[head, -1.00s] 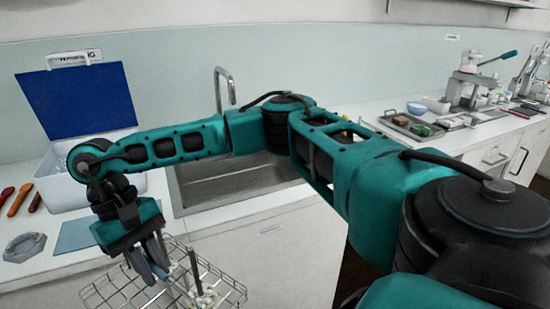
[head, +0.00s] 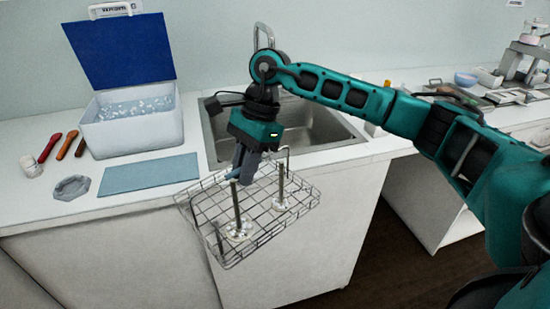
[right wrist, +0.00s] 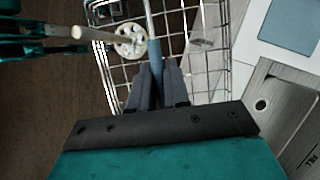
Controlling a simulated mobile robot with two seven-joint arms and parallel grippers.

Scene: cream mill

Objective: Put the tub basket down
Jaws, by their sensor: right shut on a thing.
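The tub basket (head: 268,232) is a wire mesh basket with upright metal posts on white round bases inside. It hangs slightly tilted in front of the counter edge, between the blue mat and the sink. My right gripper (head: 243,178) is shut on its blue-grey handle bar. The right wrist view shows the fingers (right wrist: 158,80) closed around the blue handle (right wrist: 153,45), with the wire mesh (right wrist: 206,42) beyond. The far edge of the basket appears to overlap the counter edge; I cannot tell whether it touches.
A flat blue mat (head: 150,174) lies bare on the counter (head: 120,207). Behind it stands a white tub (head: 133,135) with its blue lid (head: 120,50) raised. The sink (head: 300,130) is right of it. A grey dish (head: 71,187) and coloured-handled tools (head: 68,145) lie left.

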